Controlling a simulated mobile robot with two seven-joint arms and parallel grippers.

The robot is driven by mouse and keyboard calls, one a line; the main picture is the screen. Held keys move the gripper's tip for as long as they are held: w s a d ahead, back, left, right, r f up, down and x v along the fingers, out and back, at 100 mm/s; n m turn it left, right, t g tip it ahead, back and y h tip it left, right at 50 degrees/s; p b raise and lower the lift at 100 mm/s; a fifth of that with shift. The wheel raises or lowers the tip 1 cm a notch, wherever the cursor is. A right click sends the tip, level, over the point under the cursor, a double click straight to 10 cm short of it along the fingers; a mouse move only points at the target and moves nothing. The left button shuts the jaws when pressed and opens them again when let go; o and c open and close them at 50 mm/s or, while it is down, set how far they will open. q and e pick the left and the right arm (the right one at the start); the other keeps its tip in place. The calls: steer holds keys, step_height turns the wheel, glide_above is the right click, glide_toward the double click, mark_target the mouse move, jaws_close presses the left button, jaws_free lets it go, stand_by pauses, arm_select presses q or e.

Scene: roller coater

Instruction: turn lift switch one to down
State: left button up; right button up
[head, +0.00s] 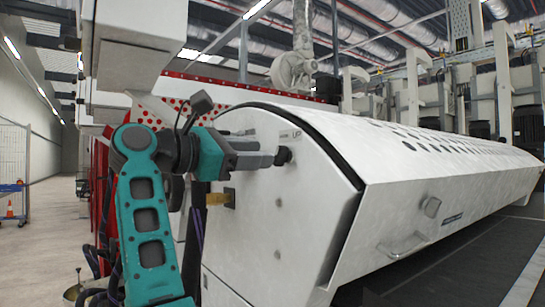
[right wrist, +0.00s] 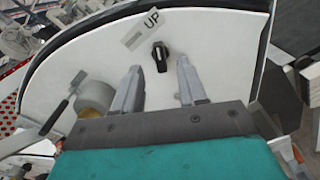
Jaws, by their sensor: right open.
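The lift switch is a small black rotary knob (head: 284,156) on the white end panel (head: 255,240) of the machine. In the right wrist view, the knob (right wrist: 160,57) stands roughly upright, with a light mark at its upper end. A label reading "UP" (right wrist: 146,24) is just above it. My right gripper (right wrist: 158,67) is open, its two grey fingers pointing at the panel on either side of the knob's line. The knob is between or just past the fingertips; I cannot tell whether they touch it. In the head view, the right gripper (head: 272,158) partly hides the knob. My left gripper is out of view.
A brass-coloured part on a dark plate (head: 219,199) sits on the panel below my right gripper. A round grey part (right wrist: 95,96) is left of the fingers in the wrist view. The long white cover (head: 430,160) with a handle (head: 403,246) extends right.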

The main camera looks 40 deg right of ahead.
mark_target(276, 154)
steer(key=shift+s+d, duration=0.15)
steer(key=shift+d, duration=1)
steer(key=shift+s+d, duration=0.1)
steer(key=shift+d, duration=1.05)
jaws_close()
